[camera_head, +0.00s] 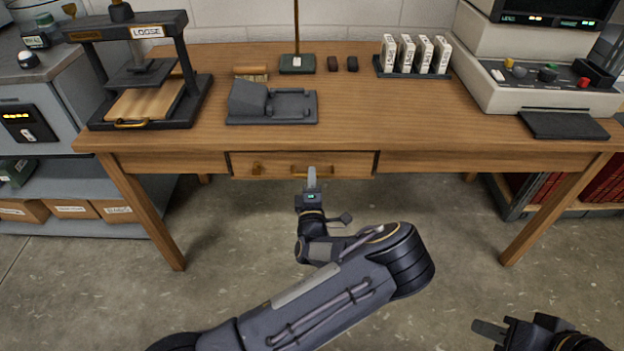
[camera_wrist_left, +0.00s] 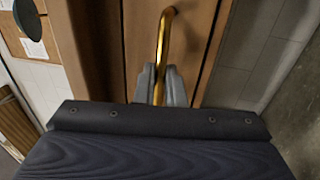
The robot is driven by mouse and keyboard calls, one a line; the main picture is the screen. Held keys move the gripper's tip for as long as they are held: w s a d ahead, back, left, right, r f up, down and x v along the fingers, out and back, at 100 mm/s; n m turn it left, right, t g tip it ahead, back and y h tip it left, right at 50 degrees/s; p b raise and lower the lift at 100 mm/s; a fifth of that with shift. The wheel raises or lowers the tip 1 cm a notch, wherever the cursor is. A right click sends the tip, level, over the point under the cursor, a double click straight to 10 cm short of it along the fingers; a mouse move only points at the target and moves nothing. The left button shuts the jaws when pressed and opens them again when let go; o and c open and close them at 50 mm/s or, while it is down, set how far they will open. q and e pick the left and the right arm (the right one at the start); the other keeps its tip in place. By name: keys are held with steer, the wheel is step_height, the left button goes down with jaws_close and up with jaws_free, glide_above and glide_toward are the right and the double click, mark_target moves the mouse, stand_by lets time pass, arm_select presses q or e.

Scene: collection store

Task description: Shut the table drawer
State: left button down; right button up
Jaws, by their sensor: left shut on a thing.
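The table drawer (camera_head: 350,163) is a wooden front with a dark edge in the middle of the table's front. It looks about level with the table's apron; I cannot tell whether a small gap is left. A brass bar handle (camera_head: 300,170) is on it, and a small brass fitting sits to its left. My left gripper (camera_head: 312,172) is at the handle. In the left wrist view its fingers are shut on the brass handle (camera_wrist_left: 166,38), with the drawer front behind. My right gripper (camera_head: 488,330) is low at the right, away from the table; its jaws are not clear.
The wooden table (camera_head: 400,115) bears a press (camera_head: 195,95) at the left, a grey stand (camera_head: 272,108), a rack of white boxes (camera_head: 412,70) and a machine with knobs (camera_head: 530,85). The table legs stand either side of clear floor (camera_head: 450,230).

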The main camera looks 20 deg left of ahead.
arm_select(q)
steer(key=c, duration=1.5)
jaws_free()
steer(key=shift+w, duration=0.15)
steer(key=p+v, duration=0.1)
steer(key=v, duration=0.7)
steer(key=shift+a, duration=0.1)
